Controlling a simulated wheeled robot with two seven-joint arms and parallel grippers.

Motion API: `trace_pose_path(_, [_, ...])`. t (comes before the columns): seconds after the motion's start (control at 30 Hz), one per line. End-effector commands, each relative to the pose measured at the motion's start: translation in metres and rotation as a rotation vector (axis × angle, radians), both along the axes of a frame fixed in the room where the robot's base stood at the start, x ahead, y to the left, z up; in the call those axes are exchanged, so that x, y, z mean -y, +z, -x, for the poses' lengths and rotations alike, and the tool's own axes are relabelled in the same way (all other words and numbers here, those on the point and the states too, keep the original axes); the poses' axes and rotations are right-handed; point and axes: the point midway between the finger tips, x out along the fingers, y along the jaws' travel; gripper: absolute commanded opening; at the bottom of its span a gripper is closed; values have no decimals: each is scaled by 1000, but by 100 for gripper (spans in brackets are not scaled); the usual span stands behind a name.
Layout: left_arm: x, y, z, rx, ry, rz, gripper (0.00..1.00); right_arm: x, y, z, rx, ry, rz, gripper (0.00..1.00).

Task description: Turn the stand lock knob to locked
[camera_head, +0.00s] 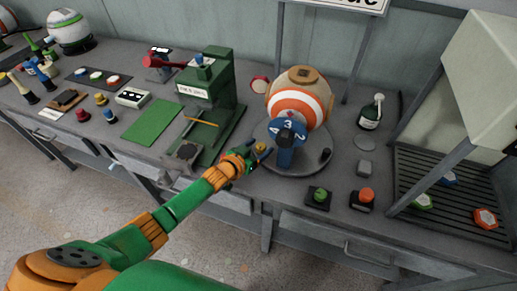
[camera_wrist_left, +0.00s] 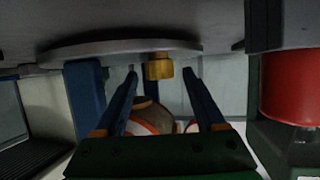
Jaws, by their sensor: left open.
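The stand (camera_head: 305,163) is a round grey plate on the bench, holding an orange-and-white striped ball (camera_head: 299,95). A small brass knob (camera_head: 261,147), which looks like the stand lock knob, sits at the plate's front left edge. In the left wrist view the brass knob (camera_wrist_left: 159,67) shows beneath the plate's edge in that picture. My left gripper (camera_head: 258,154) is open at the knob. Its two blue fingers (camera_wrist_left: 161,77) lie one on each side of the knob, with gaps visible. The knob's lock marking cannot be read. My right gripper is not in view.
A blue post marked 3 (camera_head: 287,140) stands in front of the ball, close to my left gripper. A green press (camera_head: 208,95) stands to the left. A green button (camera_head: 319,194) and an orange button (camera_head: 364,197) sit at the front right.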

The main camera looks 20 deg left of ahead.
Motion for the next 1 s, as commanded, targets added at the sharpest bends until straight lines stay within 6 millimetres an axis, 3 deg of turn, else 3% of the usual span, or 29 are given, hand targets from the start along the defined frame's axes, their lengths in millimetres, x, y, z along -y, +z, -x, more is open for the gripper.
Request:
trace_pose_path(0.17, [0, 0, 0, 0, 0, 0, 69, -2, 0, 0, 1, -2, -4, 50])
trace_pose_path(0.4, [0, 0, 0, -1, 0, 0, 4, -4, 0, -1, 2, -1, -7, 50])
trace_pose_path(0.43, [0, 0, 0, -1, 0, 0, 0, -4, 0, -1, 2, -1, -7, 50])
trace_pose_path(0.77, [-2, -3, 0, 2, -41, -7, 0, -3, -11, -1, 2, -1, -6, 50])
trace_pose_path(1.0, [-6, -6, -2, 5, -170, -11, 0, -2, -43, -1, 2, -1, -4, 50])
